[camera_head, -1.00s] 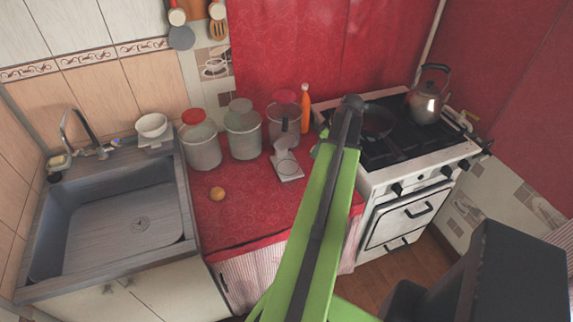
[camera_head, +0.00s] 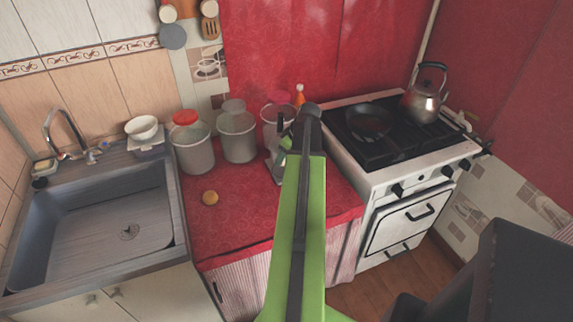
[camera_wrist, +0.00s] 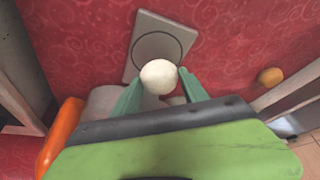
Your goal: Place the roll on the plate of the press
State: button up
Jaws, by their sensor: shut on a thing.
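My gripper (camera_wrist: 159,82) is shut on a pale round roll (camera_wrist: 159,74), which sits between the two green fingertips in the wrist view. Beyond it is the grey press (camera_wrist: 150,25), a flat plate with a dark circle marked on it. The roll overlaps the near edge of that circle in the picture; I cannot tell its height above the plate. A pale part (camera_wrist: 103,101) behind the left finger may belong to the press. In the head view my arm hides most of the press (camera_head: 273,166) and the roll.
A brown round thing (camera_head: 210,198) lies on the red counter (camera_head: 225,232). Canisters (camera_head: 194,153) and an orange bottle (camera_head: 300,95) stand at the back. The sink (camera_head: 100,225) is left, the stove (camera_head: 400,150) with pan and kettle (camera_head: 424,100) right.

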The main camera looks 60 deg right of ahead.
notch_tip(320, 180, down, 4)
jog(key=b, duration=0.4)
jog(key=shift+f, duration=0.15)
jog(key=shift+r, duration=0.25)
jog(key=shift+f, duration=0.15)
jog(key=o, duration=1.5)
jog(key=shift+c, duration=0.2)
jog(key=shift+s+r+p, duration=0.15)
jog(key=shift+r+p, duration=0.35)
jog(key=shift+p, duration=0.1)
jog(key=p+v, duration=1)
jog(key=v, duration=0.1)
jog(key=shift+r, duration=0.15)
